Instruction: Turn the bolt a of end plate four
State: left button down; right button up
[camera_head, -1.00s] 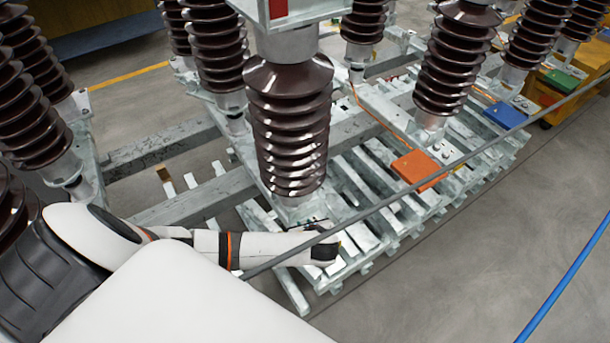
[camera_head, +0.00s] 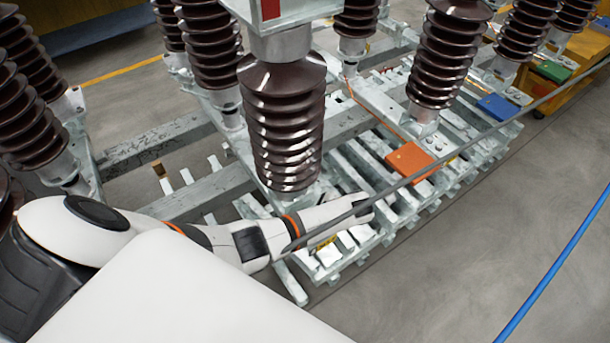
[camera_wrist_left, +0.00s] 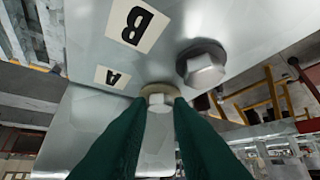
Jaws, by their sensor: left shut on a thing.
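In the left wrist view, a light metal plate (camera_wrist_left: 90,112) carries white labels A (camera_wrist_left: 112,77) and B (camera_wrist_left: 138,28). A silver hexagonal bolt (camera_wrist_left: 158,98) sits next to label A, and a second bolt (camera_wrist_left: 203,68) with a dark collar sits next to label B. My left gripper (camera_wrist_left: 160,106) has its two green fingers closed on the bolt by A, one finger on each side. In the head view my left gripper (camera_head: 352,208) reaches below the central brown insulator (camera_head: 282,120); its fingertips and the bolt cannot be made out there. My right gripper is not in view.
Several ribbed brown insulators, such as one at right (camera_head: 436,60), stand on a grey metal frame (camera_head: 160,142). An orange box (camera_head: 408,160) and a blue box (camera_head: 500,108) sit along it. A grey rod (camera_head: 450,150) crosses the view. Floor at right is clear apart from a blue line.

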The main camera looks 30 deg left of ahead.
pick_arm(q)
jog(key=n+g, duration=0.1)
jog(key=n+g+b, duration=0.1)
jog(key=n, duration=0.1)
jog(key=n+g+h+b, duration=0.1)
jog(key=shift+w+a+f, duration=0.1)
jog(key=shift+w+f, duration=0.05)
jog(key=shift+w, duration=0.2)
jog(key=shift+w+a+n+g+h+b, duration=0.15)
jog(key=shift+n+g+h+b, duration=0.55)
jog(key=shift+n, duration=0.7)
jog(key=c, duration=1.3)
grip_release()
jog(key=shift+r, duration=0.2)
jog(key=shift+r, duration=0.1)
